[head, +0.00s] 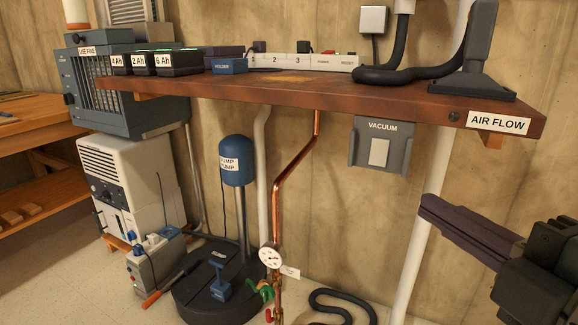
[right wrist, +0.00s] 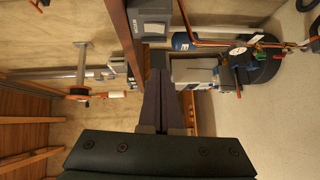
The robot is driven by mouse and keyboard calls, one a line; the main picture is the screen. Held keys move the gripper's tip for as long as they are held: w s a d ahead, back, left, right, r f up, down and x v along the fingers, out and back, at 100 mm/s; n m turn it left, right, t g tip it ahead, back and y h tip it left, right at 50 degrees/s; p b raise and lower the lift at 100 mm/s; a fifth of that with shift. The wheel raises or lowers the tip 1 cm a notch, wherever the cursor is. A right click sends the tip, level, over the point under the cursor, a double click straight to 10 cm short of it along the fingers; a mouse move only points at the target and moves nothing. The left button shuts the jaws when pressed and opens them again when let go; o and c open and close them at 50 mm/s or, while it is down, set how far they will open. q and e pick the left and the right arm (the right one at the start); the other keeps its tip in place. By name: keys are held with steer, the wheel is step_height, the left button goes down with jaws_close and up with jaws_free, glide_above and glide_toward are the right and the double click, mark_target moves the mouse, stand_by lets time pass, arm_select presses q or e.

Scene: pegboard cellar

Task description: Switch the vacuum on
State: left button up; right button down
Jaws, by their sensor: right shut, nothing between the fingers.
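The grey VACUUM switch box (head: 400,150) hangs under the front edge of the wooden shelf, with a pale rocker (head: 379,152) in its middle. I cannot tell which way the rocker is set. My right gripper (head: 424,207) is shut and empty, to the right of the box and lower in the head view, apart from it. In the right wrist view the shut fingers (right wrist: 158,78) point up the picture, and a grey box (right wrist: 152,28) is just beyond their tips. My left gripper is not in view.
The wooden shelf (head: 290,92) carries battery chargers, a power strip (head: 300,60) and a black hose nozzle (head: 474,60). A white pipe (head: 424,235) runs down behind my right gripper. A copper pipe with a gauge (head: 271,256) and a blue sump pump (head: 236,160) stand left.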

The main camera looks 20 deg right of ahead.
steer(key=w, duration=0.1)
steer(key=p, duration=0.1)
glide_toward(372, 162)
steer(key=w+a, duration=0.3)
steer(key=w, duration=0.1)
steer(key=shift+w+d+f, duration=0.1)
steer(key=shift+w+d, duration=0.4)
steer(key=shift+d, duration=0.3)
steer(key=shift+w+d+f, duration=0.1)
steer(key=shift+w+d, duration=0.4)
steer(key=shift+d, duration=0.25)
steer(key=b, duration=0.3)
steer(key=shift+w+d+f+t, duration=0.2)
steer(key=shift+f+t, duration=0.1)
steer(key=shift+f, duration=0.05)
steer(key=shift+r+p, duration=0.25)
steer(key=shift+p, duration=0.1)
